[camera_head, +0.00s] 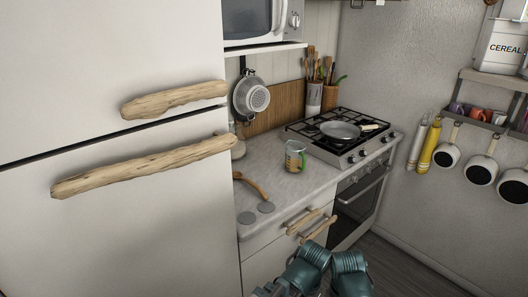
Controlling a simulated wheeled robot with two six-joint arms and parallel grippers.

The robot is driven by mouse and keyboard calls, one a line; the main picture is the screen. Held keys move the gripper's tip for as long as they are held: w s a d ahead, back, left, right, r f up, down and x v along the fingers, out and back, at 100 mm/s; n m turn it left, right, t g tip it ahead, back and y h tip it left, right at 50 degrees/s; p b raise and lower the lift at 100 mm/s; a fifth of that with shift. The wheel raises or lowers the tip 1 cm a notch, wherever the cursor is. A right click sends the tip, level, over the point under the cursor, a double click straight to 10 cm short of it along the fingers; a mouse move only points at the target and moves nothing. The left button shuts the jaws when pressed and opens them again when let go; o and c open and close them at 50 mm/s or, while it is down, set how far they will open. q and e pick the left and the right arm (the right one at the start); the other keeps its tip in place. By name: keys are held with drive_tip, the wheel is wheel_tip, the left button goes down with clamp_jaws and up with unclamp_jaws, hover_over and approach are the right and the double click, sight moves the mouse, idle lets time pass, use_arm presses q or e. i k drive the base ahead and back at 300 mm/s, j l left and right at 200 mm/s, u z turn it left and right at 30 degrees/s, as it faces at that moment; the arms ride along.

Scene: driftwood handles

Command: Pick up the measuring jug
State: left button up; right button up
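The measuring jug (295,157) stands upright on the grey countertop (270,173), left of the stove. It is clear, with green and some reddish colour on it, and looks small from here. Teal parts of my own arms show at the bottom edge, well below and in front of the counter. Nothing holds the jug.
A stove (345,137) with a frying pan (340,130) stands right of the jug. A wooden-handled item (252,186) lies at the counter's left, by the large fridge (120,230). Driftwood drawer handles (318,230) stick out below the counter. Utensil holders (314,95) stand behind.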

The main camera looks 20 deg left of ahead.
sight(296, 159)
drive_tip(key=i+l+u, duration=0.75)
drive_tip(key=l, duration=0.35)
drive_tip(key=i, duration=0.45)
